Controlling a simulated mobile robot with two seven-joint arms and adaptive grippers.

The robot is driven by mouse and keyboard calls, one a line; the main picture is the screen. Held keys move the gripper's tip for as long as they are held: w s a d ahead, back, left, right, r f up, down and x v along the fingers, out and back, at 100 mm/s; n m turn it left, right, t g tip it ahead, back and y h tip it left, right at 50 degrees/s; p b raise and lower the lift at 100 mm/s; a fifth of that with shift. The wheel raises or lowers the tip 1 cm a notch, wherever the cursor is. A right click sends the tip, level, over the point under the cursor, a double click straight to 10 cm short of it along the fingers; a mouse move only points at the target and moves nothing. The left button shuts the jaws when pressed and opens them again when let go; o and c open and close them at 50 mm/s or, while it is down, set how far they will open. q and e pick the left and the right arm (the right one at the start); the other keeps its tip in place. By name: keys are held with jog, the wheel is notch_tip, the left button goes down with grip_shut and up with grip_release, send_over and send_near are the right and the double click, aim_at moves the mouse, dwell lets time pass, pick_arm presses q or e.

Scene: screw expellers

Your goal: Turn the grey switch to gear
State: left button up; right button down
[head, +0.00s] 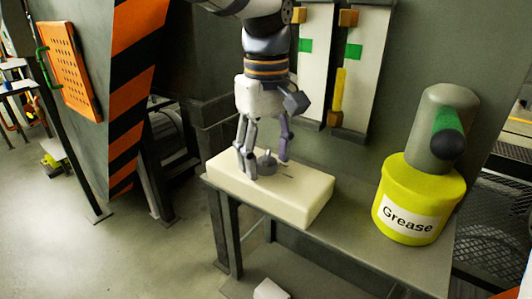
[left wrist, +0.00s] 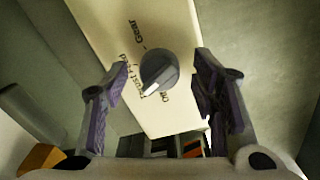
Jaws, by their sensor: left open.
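The grey switch (head: 267,163) is a round knob on top of a cream box (head: 310,207) on the workbench. In the left wrist view the switch (left wrist: 160,70) has a raised grip with a white mark at its lower end, pointing down and slightly left. The word "Gear" is printed above it on the box (left wrist: 110,20), on the side away from the white mark; other lettering below is partly unreadable. My left gripper (head: 264,161) points down over the box, open, with its fingers (left wrist: 162,95) on either side of the switch, apart from it in the wrist view. My right gripper is out of view.
A yellow grease tub (head: 404,205) with a grey and green top stands right of the box on the workbench (head: 360,250). White panels (head: 366,65) with coloured fittings are on the wall behind. An orange-and-black striped post (head: 135,85) stands at left.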

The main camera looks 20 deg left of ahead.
pick_arm(q)
jog(key=c, duration=1.2)
jog(key=m, duration=0.4)
jog(key=shift+m, duration=0.4)
jog(key=m, duration=0.5)
jog(key=shift+m, duration=0.3)
jog(key=m, duration=0.5)
jog(key=shift+f, duration=0.1)
jog(key=shift+m, duration=2.3)
